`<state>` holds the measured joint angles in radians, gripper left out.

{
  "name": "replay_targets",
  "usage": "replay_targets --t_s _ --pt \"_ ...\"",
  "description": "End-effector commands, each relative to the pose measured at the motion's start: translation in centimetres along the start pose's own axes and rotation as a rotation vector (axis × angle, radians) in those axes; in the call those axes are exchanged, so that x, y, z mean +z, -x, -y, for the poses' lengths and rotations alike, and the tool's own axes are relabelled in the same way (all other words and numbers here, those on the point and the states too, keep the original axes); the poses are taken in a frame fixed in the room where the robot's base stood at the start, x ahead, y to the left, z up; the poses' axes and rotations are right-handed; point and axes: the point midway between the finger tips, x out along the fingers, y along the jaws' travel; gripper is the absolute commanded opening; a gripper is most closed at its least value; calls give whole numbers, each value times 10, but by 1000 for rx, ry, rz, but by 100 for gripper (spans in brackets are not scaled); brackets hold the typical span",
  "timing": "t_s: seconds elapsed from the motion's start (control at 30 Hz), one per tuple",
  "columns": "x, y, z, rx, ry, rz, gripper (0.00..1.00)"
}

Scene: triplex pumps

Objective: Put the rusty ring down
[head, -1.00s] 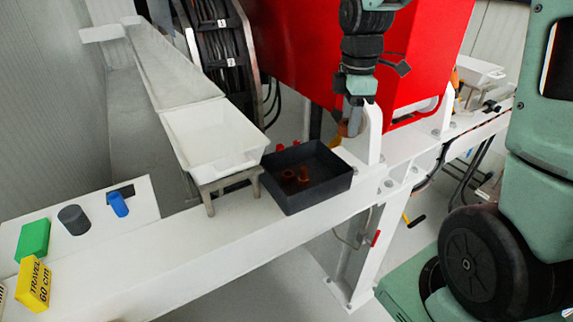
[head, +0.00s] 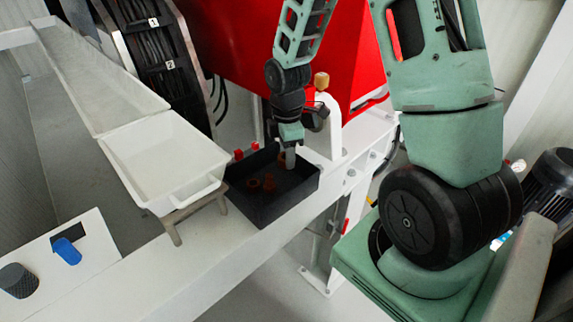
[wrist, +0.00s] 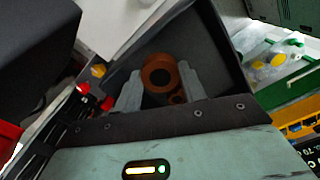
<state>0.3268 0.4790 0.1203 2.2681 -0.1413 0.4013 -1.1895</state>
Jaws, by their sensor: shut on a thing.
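My gripper (head: 290,160) is low over the right part of the dark tray (head: 244,212) in the head view. In the wrist view, my gripper (wrist: 160,76) has a finger on each side of a rusty brown ring (wrist: 159,63), shut on it. The ring's open hole faces the camera. A smaller rusty piece (wrist: 178,97) shows just beside it, close to the right finger. In the head view, rusty pieces (head: 269,182) stand in the tray, left of my fingers. The held ring cannot be made out there, and its gap to the tray floor cannot be judged.
A white trough (head: 150,150) on a stand is left of the tray. A red housing (head: 230,60) rises behind, and a white upright bracket (head: 330,125) stands close right of my gripper. A blue cylinder (head: 66,251) and a dark cylinder (head: 18,280) stand front left.

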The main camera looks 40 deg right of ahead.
Motion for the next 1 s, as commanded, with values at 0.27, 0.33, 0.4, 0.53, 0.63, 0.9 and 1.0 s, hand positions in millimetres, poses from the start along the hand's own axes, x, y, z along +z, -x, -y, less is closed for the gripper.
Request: replay_targets --t_s 0.27,0.33,0.4,0.53,0.63,0.9,1.0 --pt "0 -23 1 -4 2 1 17" --pt "0 -33 1 -4 1 2 17" --pt "0 -42 0 -3 0 1 17" --pt "0 -52 0 -1 1 1 17" --pt "0 -53 0 1 0 0 17" --pt "0 -56 0 0 0 0 17" --pt "0 -56 0 1 0 0 60"
